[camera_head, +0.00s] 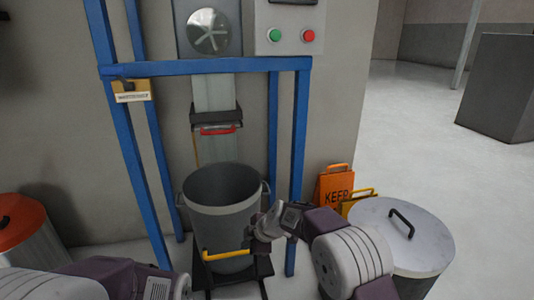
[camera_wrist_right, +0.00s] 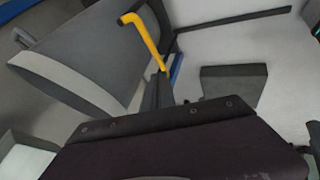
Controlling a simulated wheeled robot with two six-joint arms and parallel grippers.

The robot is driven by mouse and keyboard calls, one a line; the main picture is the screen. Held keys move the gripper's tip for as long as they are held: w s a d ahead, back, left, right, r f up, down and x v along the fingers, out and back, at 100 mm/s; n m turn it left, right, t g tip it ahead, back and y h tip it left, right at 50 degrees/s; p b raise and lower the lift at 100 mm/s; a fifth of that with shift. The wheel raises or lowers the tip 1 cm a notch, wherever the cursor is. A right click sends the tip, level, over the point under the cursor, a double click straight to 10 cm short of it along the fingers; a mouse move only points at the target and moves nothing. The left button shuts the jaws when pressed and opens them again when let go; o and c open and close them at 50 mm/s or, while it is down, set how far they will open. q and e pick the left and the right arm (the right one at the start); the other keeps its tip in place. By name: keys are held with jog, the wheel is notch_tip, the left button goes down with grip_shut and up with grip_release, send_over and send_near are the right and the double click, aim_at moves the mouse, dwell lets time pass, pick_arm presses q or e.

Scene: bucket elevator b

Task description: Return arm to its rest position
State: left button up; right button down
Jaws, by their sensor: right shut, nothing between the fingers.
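My right arm comes in from the lower right of the head view. Its gripper (camera_head: 262,233) is shut and empty, just right of the grey bucket's lower wall. The grey bucket (camera_head: 222,222) stands upright on a dark carriage inside the blue frame. A yellow handle (camera_head: 227,256) crosses in front of the bucket, left of and below the gripper. The handle also shows in the wrist view (camera_wrist_right: 147,38), with a gap between it and my dark wrist parts. Of my left arm only links show at the lower left; its gripper is out of view.
A lidded bin (camera_head: 380,225) stands close to my right arm, beside orange and yellow signs (camera_head: 336,185). An orange-lidded bin (camera_head: 20,222) is far left. Open floor lies at right.

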jog(key=w+d+r+p, duration=0.1)
jog(key=d+r+p, duration=0.1)
jog(key=d+r, duration=0.35)
jog(key=s+d+r+m+h+p, duration=0.25)
jog(key=s+d+r, duration=0.35)
jog(key=d, duration=0.4)
jog(key=s+d+f+m+g+h+p, duration=0.1)
jog(key=s+d+f+m, duration=0.1)
jog(key=s+d+m, duration=0.45)
jog(key=s+d+f+m+g+h+p, duration=0.1)
jog(key=s+f+m, duration=0.25)
jog(key=s, duration=0.55)
jog(key=s+d+f+m+g+h+p, duration=0.1)
jog(key=s+d+f+m, duration=0.1)
jog(key=s+d+m, duration=0.35)
notch_tip(320, 180, up, 39)
jog(key=s+a+m+p, duration=0.1)
jog(key=a+m+p, duration=0.1)
jog(key=p, duration=3.5)
jog(key=shift+s+p, duration=0.25)
jog(key=shift+p, duration=0.05)
jog(key=shift+f, duration=0.2)
